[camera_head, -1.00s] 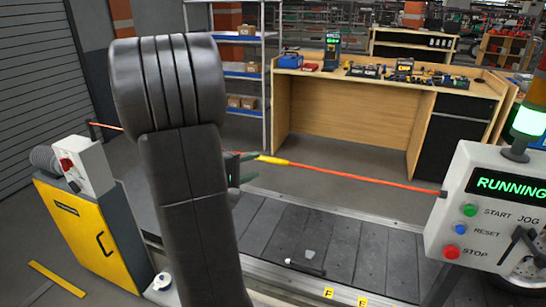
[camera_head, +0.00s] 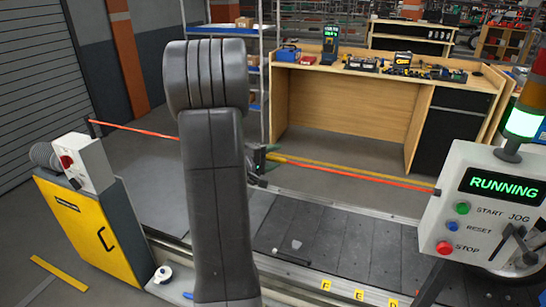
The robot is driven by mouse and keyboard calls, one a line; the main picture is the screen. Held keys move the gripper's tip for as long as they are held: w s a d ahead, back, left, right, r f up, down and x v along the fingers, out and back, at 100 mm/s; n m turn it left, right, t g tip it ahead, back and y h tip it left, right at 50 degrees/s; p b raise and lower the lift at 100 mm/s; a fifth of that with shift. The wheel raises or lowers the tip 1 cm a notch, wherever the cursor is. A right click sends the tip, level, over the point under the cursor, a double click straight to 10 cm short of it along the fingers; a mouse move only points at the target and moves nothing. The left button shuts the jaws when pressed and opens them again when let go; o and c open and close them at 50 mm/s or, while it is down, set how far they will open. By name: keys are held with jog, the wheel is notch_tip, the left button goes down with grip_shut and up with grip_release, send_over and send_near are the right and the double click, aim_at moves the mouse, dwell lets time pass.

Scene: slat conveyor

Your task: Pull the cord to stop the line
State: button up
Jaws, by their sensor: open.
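The orange-red cord (camera_head: 345,173) runs across the view, from a dark post at the left to the control box at the right. I cannot tell whether the cord lies between the fingers. The control box (camera_head: 452,220) reads RUNNING in green. The slat conveyor (camera_head: 340,245) lies below the cord.
The box carries a START button (camera_head: 462,208), RESET button (camera_head: 452,227) and STOP button (camera_head: 445,247). A green-lit stack light (camera_head: 523,122) stands above it. A yellow cabinet (camera_head: 85,230) is at left. A workbench (camera_head: 350,115) stands behind. A dark-handled item lies on the slats.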

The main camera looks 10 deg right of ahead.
grip_shut()
jog(key=shift+s+a+f+b, duration=0.2)
jog(key=shift+s+a+b, duration=0.25)
jog(key=shift+b, duration=0.3)
jog(key=s, duration=0.1)
jog(key=a+b, duration=0.1)
jog(key=s+b, duration=0.1)
jog(key=shift+s+a+r, duration=0.15)
jog(key=shift+s+a, duration=0.1)
jog(key=shift+s, duration=0.1)
grip_release()
jog(key=shift+a, duration=0.1)
jog(key=b+v, duration=0.2)
jog(key=v, duration=1.1)
jog(key=shift+s+a+r+b, duration=0.2)
jog(key=shift+s+a+b, duration=0.05)
jog(key=shift+a+b, duration=0.1)
